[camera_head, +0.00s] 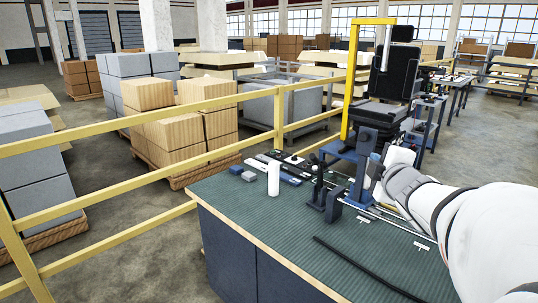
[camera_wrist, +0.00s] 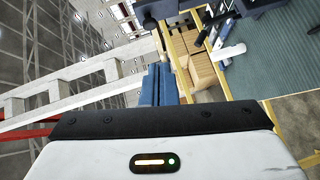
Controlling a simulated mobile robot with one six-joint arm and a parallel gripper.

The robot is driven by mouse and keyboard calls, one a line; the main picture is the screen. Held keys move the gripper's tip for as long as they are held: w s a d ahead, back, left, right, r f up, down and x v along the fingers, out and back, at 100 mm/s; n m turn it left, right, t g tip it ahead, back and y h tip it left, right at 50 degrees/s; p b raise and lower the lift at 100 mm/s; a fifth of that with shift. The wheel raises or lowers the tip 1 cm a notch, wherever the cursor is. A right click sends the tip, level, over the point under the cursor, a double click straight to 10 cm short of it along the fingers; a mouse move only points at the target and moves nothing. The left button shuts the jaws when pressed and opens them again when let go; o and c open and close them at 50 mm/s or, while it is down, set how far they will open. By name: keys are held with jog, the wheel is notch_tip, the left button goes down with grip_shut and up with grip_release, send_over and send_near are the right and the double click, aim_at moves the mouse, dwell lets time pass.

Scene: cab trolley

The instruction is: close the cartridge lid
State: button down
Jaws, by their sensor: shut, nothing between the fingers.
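I cannot pick out a cartridge lid for certain in either view. A plain white upright cylinder (camera_head: 273,178) stands on the green-topped bench (camera_head: 225,205); a white shape that looks like it also shows in the wrist view (camera_wrist: 229,51). Right of it stand small dark upright fixtures (camera_head: 326,200) on the bench. My gripper (camera_wrist: 160,72) shows in the wrist view as two blue fingers pressed together with nothing between them. In the head view my white arm comes in from the right, its end beside the blue stand, and the fingertips are hard to make out.
A yellow post frame (camera_head: 351,75) and a black seat (camera_head: 398,75) stand behind the bench. Small blue and grey blocks (camera_head: 243,173) lie at its back left. A dark rod (camera_head: 365,268) lies across the front. A yellow railing (camera_head: 120,190) runs along the left, with stacked boxes beyond.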

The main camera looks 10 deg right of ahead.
jog(key=n+t+y, duration=0.1)
jog(key=n, duration=0.2)
send_near(364, 143)
jog(key=w+a+r, duration=0.2)
jog(key=w, duration=0.2)
jog(key=shift+w+r+y, duration=0.15)
jog(key=shift+w+y, duration=0.05)
jog(key=shift+y, duration=0.1)
